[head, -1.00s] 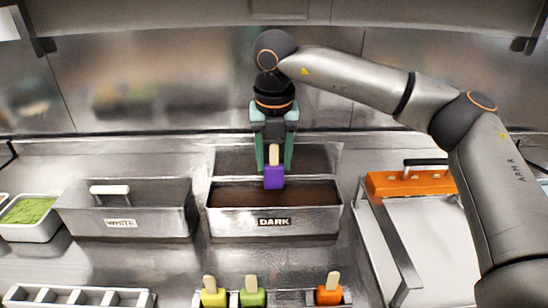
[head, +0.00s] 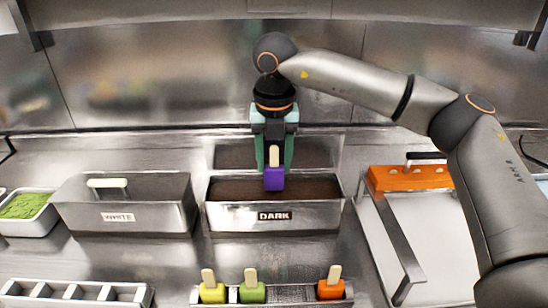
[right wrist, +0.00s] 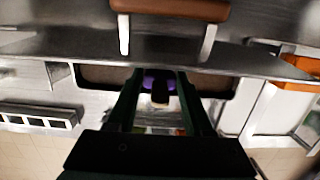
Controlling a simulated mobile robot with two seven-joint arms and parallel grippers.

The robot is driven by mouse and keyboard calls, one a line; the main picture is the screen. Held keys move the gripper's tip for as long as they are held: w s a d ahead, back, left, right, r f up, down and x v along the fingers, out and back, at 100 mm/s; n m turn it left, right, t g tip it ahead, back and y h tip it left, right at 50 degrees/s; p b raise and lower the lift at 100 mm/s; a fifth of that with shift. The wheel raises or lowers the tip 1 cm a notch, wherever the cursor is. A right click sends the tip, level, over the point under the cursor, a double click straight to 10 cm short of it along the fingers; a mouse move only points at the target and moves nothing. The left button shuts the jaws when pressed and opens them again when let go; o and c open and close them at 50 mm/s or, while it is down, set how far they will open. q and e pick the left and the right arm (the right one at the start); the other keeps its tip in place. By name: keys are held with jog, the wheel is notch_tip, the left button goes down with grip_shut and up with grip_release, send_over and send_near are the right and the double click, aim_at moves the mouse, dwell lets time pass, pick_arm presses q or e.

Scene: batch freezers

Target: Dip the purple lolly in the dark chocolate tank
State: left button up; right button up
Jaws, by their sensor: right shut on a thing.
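The purple lolly (head: 274,180) hangs purple end down, with its pale stick (head: 274,157) up between the fingers of my right gripper (head: 274,160). The gripper is shut on the stick. The lolly also shows between the fingers in the right wrist view (right wrist: 160,80). The dark chocolate tank (head: 272,217), labelled DARK, is open and holds dark brown chocolate (head: 225,188). The lolly overlaps the chocolate surface in the head view; I cannot tell whether its lower end touches it. My left gripper is not in view.
A closed WHITE tank (head: 120,218) with a handle stands left of the dark tank, beside a green-filled tray (head: 25,213). A rack in front holds yellow, green and orange lollies (head: 330,290). An orange block (head: 410,178) and a metal tray (head: 440,240) lie at right.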

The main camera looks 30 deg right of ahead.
aim_at(274, 182)
jog(key=shift+f+b, duration=2.15)
jog(key=shift+f, duration=0.85)
jog(key=shift+r, duration=0.15)
jog(key=shift+r+p, duration=2.85)
jog(key=shift+r, duration=1)
jog(key=shift+r+p, duration=1.9)
jog(key=shift+r, duration=0.6)
